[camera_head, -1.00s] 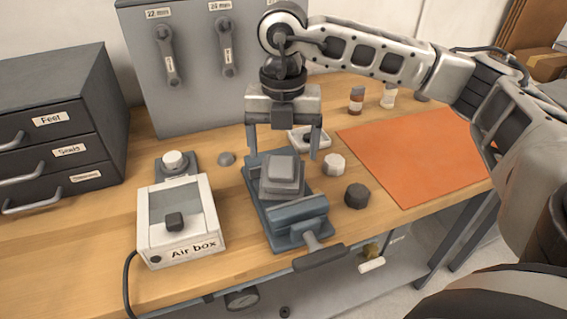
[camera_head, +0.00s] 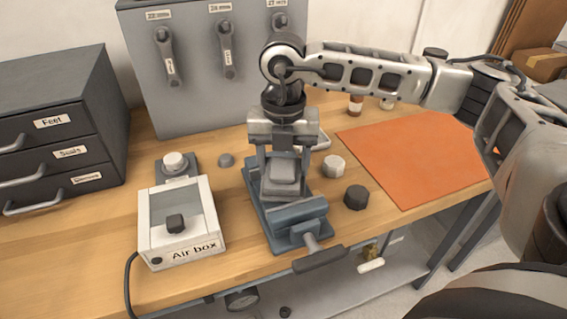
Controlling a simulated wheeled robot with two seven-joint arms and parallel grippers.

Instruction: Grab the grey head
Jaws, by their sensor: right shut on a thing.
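The grey head (camera_head: 283,176) is a blocky, stepped piece sitting in the blue-grey vise (camera_head: 298,212) on the wooden bench. My right gripper (camera_head: 284,165) points down over it, with its two fingers closed in on the left and right sides of the head's upper part. The head still sits at the vise. Whether the vise jaws press on it cannot be told. My left gripper is not in view.
The white air box (camera_head: 208,241) stands left of the vise. A white hexagonal knob (camera_head: 334,166) and a dark one (camera_head: 356,197) lie to its right. An orange mat (camera_head: 415,160) covers the bench's right side. A wrench panel (camera_head: 195,95) and a drawer cabinet (camera_head: 95,130) stand behind.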

